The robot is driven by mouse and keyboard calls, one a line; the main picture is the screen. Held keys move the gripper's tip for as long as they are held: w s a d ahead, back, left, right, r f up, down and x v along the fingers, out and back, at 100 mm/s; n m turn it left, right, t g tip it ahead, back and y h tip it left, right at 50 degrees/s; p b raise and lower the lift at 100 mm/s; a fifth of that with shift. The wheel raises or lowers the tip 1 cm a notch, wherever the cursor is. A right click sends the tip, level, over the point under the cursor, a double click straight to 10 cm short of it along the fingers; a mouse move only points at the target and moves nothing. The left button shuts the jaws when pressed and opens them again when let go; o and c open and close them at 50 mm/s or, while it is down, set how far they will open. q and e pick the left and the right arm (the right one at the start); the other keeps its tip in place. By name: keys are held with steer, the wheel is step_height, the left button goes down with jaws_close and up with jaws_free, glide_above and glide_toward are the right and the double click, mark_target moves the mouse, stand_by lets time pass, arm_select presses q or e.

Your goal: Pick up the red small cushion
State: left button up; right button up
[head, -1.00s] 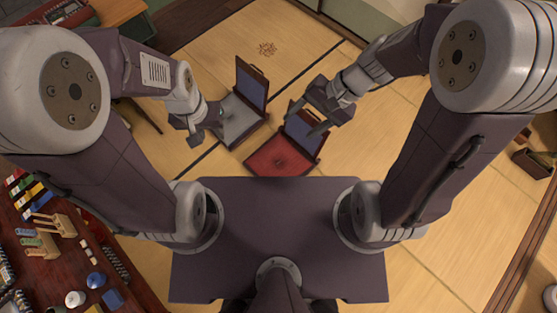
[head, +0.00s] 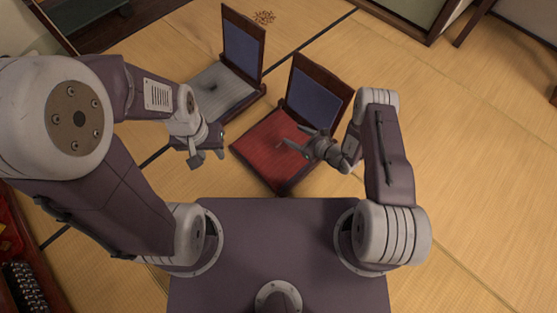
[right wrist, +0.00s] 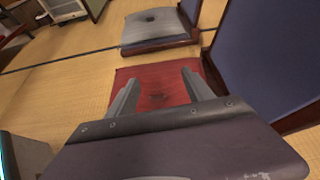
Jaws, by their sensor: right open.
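The red small cushion (head: 268,143) lies on the seat of a legless wooden chair with a blue back, in front of my base. It also fills the middle of the right wrist view (right wrist: 150,88). My right gripper (head: 286,148) is over the cushion's right part, its fingers spread and empty. In the right wrist view the open fingers (right wrist: 158,92) point at the cushion; I cannot tell whether they touch it. My left gripper (head: 207,158) hangs to the left of the cushion, over the tatami; I cannot make out its jaws.
The blue chair back (head: 314,97) stands behind the cushion, close to my right gripper. A second chair with a grey cushion (head: 218,92) is at the back left. Tatami (head: 460,150) to the right is clear. A dark red table edge (head: 18,245) is at the lower left.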

steer(key=b, duration=0.2)
glide_toward(279, 143)
steer(key=shift+d+m+g, duration=0.2)
steer(key=shift+m+g, duration=0.1)
arm_select(q)
step_height(279, 143, down, 5)
steer(key=shift+f, duration=0.1)
arm_select(e)
steer(key=shift+r, duration=0.15)
steer(key=b+x, duration=0.3)
steer(key=shift+w+a+f+b, duration=0.1)
steer(key=shift+f+b, duration=0.2)
steer(key=shift+w+a, duration=0.2)
steer(key=b+x, duration=0.4)
steer(key=b, duration=0.1)
steer(key=shift+w+a+f, duration=0.1)
steer(key=shift+a+f, duration=0.15)
steer(key=shift+a, duration=0.1)
steer(key=shift+w+a, duration=0.1)
steer(key=shift+w, duration=0.05)
arm_select(q)
step_height(279, 143, down, 8)
steer(key=shift+f, duration=0.2)
arm_select(e)
steer(key=shift+r, duration=0.15)
jaws_close()
